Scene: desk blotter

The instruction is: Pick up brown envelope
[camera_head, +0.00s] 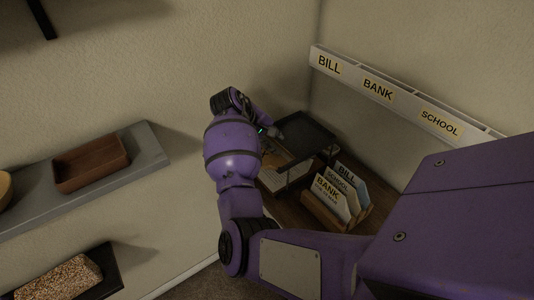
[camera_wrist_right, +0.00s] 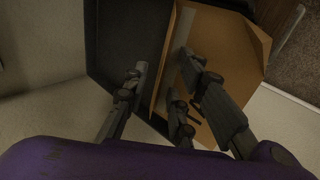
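The brown envelope (camera_wrist_right: 232,62) lies at the dark tray (camera_wrist_right: 118,35) in the right wrist view, sticking out past the tray's edge. In the head view, a tan patch of the envelope (camera_head: 275,157) shows in the desk organizer, mostly hidden by my right arm. My right gripper (camera_wrist_right: 162,70) is open, with a clear gap between its fingers. One finger is over the dark tray and the others are over the envelope, so the envelope's edge lies between them in the picture. I cannot tell whether they touch it. My left gripper is not in view.
A letter holder (camera_head: 335,210) with several labelled envelopes stands right of the black tray organizer (camera_head: 308,138). A labelled wall rack (camera_head: 400,100) runs above. A grey shelf (camera_head: 30,200) with a brown tray (camera_head: 91,163) is on the left wall.

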